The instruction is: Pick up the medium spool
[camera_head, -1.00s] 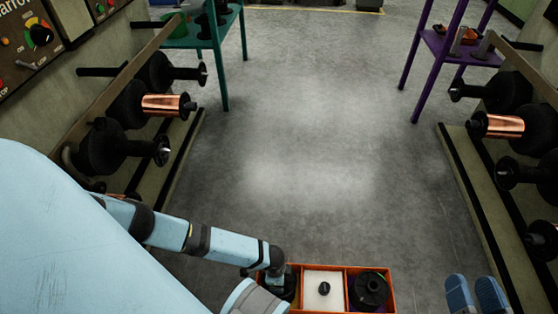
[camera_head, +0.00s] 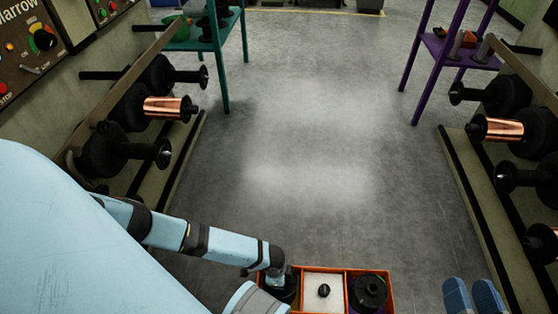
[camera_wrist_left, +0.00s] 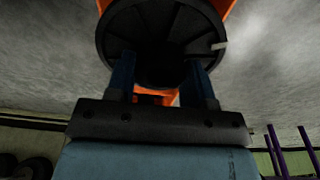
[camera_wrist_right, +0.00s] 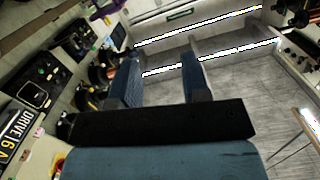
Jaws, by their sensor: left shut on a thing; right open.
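A black round spool (camera_wrist_left: 160,35) is between the fingers of my left gripper (camera_wrist_left: 163,78) in the left wrist view. The gripper is shut on it; orange shows behind it. In the head view, my left arm reaches down to an orange tray (camera_head: 342,302) at the bottom, and the dark spool (camera_head: 287,288) is at its left compartment, partly hidden by my wrist. I cannot tell whether it is lifted clear. A small black spool (camera_head: 324,290) sits in the pale middle compartment, and a wider black one (camera_head: 369,291) in the right. My right gripper (camera_head: 472,296) is open and empty, right of the tray.
Racks of black and copper spools stand on the left (camera_head: 170,107) and right (camera_head: 495,129). A teal table (camera_head: 207,45) is at the back left, a purple table (camera_head: 460,52) at the back right. The floor (camera_head: 310,150) between is clear.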

